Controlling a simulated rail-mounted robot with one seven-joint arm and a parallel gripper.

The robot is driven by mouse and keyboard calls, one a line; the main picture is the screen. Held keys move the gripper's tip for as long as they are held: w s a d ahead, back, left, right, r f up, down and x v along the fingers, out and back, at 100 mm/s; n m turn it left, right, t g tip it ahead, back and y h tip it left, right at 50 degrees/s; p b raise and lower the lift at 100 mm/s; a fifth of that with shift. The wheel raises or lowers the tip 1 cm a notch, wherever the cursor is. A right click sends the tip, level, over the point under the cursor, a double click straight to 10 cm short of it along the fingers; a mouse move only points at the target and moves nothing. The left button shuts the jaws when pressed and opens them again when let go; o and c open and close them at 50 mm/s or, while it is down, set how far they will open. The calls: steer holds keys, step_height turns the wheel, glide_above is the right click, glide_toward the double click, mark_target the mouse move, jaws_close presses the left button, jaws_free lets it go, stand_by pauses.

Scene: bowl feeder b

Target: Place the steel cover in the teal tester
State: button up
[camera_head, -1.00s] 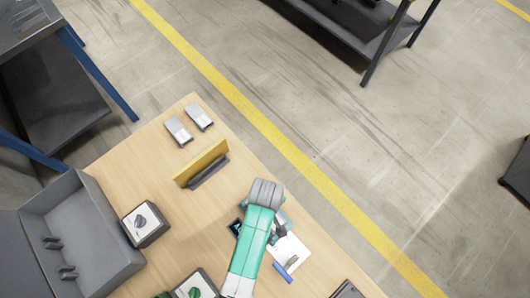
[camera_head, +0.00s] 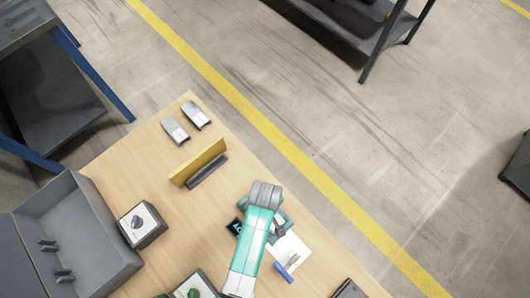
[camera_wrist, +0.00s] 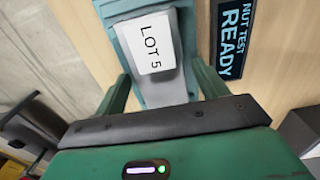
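The teal tester (camera_head: 286,208) stands near the table's right edge, partly hidden under my arm in the head view. The tester also shows in the wrist view (camera_wrist: 106,8). A grey steel cover (camera_wrist: 182,40) with a white "LOT 5" label lies over the tester there. My gripper (camera_wrist: 160,78) has its two green fingers on either side of the cover's near end, with narrow gaps seeming to show; it looks open. How deep the cover sits is hard to tell. Two more grey covers (camera_head: 175,130) (camera_head: 196,114) lie at the table's far corner.
A dark display (camera_wrist: 235,38) beside the tester reads "NUT TEST READY". A yellow upright panel (camera_head: 198,161) stands mid-table. A grey open bin (camera_head: 75,225), a dial box (camera_head: 141,224), a white sheet (camera_head: 291,252) and a blue item (camera_head: 283,272) are around. Bare wood lies between the panel and dial box.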

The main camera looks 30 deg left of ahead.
step_height(320, 180, up, 12)
steer(key=p, duration=0.4)
steer(key=shift+r, duration=0.15)
steer(key=w+d+r+m+t+y, duration=0.1)
steer(key=w+r+m+t, duration=0.3)
steer(key=w+r, duration=0.65)
steer(key=w+d+r+m+t+y, duration=0.15)
steer(key=w+r+t, duration=0.5)
steer(key=r, duration=0.75)
steer(key=d+r+m+t, duration=0.2)
steer(key=r+t, duration=0.1)
steer(key=r, duration=0.7)
steer(key=d+r+m+t+h, duration=0.1)
steer(key=r+m+t, duration=0.15)
steer(key=r, duration=0.65)
steer(key=d+r+m+t, duration=0.1)
steer(key=d+r+t, duration=0.15)
steer(key=r, duration=0.75)
steer(key=s+d+r+m+t+h, duration=0.1)
steer(key=s+d+r+m+t, duration=0.1)
steer(key=s+r+t, duration=0.4)
steer(key=s+r+m, duration=0.1)
steer(key=s+r, duration=0.3)
steer(key=r, duration=0.4)
steer(key=shift+s+d+r+m, duration=0.15)
steer(key=shift+d+r+m, duration=0.2)
steer(key=shift+m, duration=0.05)
